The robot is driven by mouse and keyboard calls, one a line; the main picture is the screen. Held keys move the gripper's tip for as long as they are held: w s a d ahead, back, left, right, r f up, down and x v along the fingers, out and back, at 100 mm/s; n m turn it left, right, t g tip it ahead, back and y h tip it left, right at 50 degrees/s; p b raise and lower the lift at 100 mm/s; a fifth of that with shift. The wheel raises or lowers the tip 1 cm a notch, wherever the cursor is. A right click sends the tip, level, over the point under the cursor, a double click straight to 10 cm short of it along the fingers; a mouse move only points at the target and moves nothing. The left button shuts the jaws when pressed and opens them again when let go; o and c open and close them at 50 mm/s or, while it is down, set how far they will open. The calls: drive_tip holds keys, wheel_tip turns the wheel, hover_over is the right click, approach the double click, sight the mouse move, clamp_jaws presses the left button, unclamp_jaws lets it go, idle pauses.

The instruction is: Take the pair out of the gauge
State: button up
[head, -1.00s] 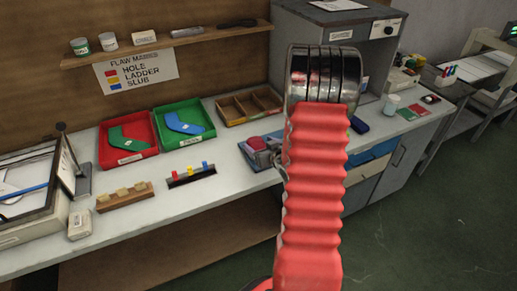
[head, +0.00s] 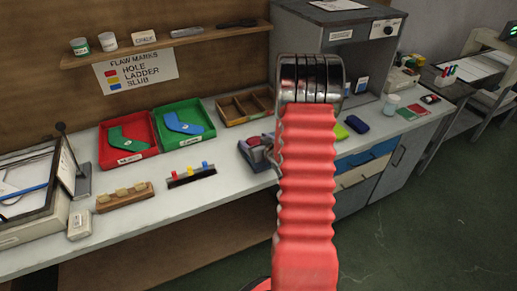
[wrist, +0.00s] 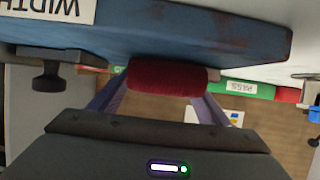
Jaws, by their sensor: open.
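The gauge (wrist: 190,35) is a blue block labelled WIDTH across the top of the wrist view. The pair (wrist: 167,77) is a dark red roll at the gauge's near edge. In the head view the gauge (head: 248,158) sits on the bench with the red pair (head: 254,141) on it, partly hidden by my arm. My gripper (wrist: 165,92) is open, with one finger toward each end of the pair. I cannot tell whether the fingers touch it. The gripper is hidden behind my arm in the head view.
A red tray (head: 104,153) and a green tray (head: 206,137) stand left of the gauge. A wooden divided tray (head: 222,119) is behind it. A grey cabinet (head: 300,40) stands at the back right.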

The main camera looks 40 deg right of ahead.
sight(254, 140)
drive_tip(key=c, duration=1.2)
drive_tip(key=shift+c, duration=0.2)
drive_tip(key=shift+r, duration=5)
drive_tip(key=shift+a, duration=0.1)
